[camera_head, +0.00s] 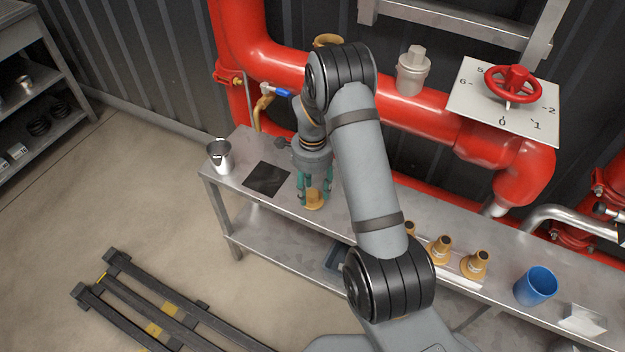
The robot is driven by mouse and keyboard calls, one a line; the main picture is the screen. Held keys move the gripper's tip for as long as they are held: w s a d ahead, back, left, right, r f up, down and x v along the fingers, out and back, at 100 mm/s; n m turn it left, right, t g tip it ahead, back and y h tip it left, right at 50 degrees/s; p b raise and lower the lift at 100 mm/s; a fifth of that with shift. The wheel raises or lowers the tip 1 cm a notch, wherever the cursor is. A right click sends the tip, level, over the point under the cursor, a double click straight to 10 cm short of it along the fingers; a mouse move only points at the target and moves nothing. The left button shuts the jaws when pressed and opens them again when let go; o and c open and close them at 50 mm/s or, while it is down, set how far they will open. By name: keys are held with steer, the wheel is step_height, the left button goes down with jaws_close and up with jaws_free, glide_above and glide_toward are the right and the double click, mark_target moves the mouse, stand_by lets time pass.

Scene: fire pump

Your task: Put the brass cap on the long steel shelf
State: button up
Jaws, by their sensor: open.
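A brass-coloured piece (315,201), which looks like the brass cap, stands on the long steel shelf (225,192) below the red pipe. My gripper (316,190) points down at it with its green fingers open. The fingers are around or just beside the upper part of the piece; I cannot tell if they touch it. My arm hides part of the shelf to the right of the piece.
Left on the shelf are a metal cup (219,157) and a dark square mat (267,179). To the right are several brass nozzles (441,249), a blue cup (535,286) and a small card holder (582,320). Behind runs the red pipe (270,62), with a blue-handled valve (277,91).

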mark_target(311, 189)
step_height(311, 189, up, 12)
stand_by(0.4)
steer(key=shift+r, duration=0.1)
steer(key=s+a+f+n+t+y+b, duration=0.1)
steer(key=s+a+f+n+b, duration=0.4)
steer(key=f+n+b, duration=0.4)
steer(key=s+a+f+n+t+y+b, duration=0.1)
steer(key=s+a+f+n+b, duration=0.2)
steer(key=s+f+n+b, duration=0.65)
steer(key=s+d+f+n+b, duration=0.2)
steer(key=s+d+f+b, duration=0.3)
steer(key=f+b, duration=0.8)
steer(key=s+d+f+n+b, duration=0.2)
steer(key=s+d+f+b, duration=0.2)
steer(key=s+f+b, duration=0.4)
steer(key=s+d+f+n+y+b, duration=0.1)
steer(key=s+d+f+b, duration=0.4)
steer(key=f+b, duration=1.4)
steer(key=s+n+b, duration=0.1)
steer(key=s+b, duration=0.1)
steer(key=b, duration=0.1)
steer(key=shift+d+g, duration=0.3)
steer(key=shift+g, duration=0.1)
